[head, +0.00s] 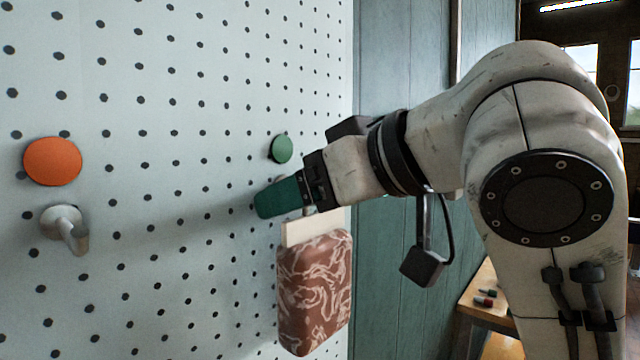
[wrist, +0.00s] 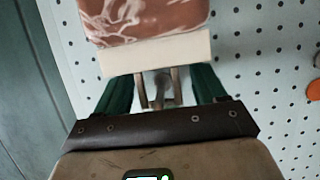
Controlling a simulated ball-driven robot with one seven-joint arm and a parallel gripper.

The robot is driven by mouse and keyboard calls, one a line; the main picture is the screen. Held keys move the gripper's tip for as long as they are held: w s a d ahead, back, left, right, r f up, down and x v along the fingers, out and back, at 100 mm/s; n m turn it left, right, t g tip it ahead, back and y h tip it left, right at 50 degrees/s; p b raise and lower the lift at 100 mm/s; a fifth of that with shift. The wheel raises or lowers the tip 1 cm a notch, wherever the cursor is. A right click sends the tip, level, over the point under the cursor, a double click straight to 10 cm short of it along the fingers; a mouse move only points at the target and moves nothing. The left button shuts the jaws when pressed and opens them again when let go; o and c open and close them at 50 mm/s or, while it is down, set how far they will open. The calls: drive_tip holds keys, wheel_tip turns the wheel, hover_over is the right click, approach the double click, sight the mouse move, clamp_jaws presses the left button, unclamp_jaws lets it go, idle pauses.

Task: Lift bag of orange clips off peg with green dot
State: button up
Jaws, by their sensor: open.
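The bag of orange clips (head: 315,292) is a rust-red patterned pouch with a cream header strip (head: 313,228). It hangs below the green dot (head: 281,149) on the pegboard. In the wrist view the bag (wrist: 145,20) is at the top, with its strip (wrist: 157,52) facing my gripper. My gripper (head: 278,198) has green fingers and is open just above the strip. In the wrist view the fingers of my gripper (wrist: 160,88) stand either side of the grey peg (wrist: 161,84) and the bag's two thin hanger strands (wrist: 142,91). In the head view the fingers mostly hide the peg.
The white pegboard (head: 190,100) fills the left. An orange dot (head: 52,161) sits above an empty grey peg (head: 64,228). A teal panelled wall (head: 385,270) is right of the board. A wooden bench (head: 485,285) with small items stands lower right.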

drive_tip(key=shift+c, duration=0.2)
drive_tip(key=c, duration=1.1)
drive_tip(key=shift+r, duration=0.2)
drive_tip(key=shift+r+p, duration=0.65)
drive_tip(key=shift+p, duration=0.2)
drive_tip(key=shift+s+d+p, duration=0.7)
drive_tip(key=shift+s+d, duration=2.15)
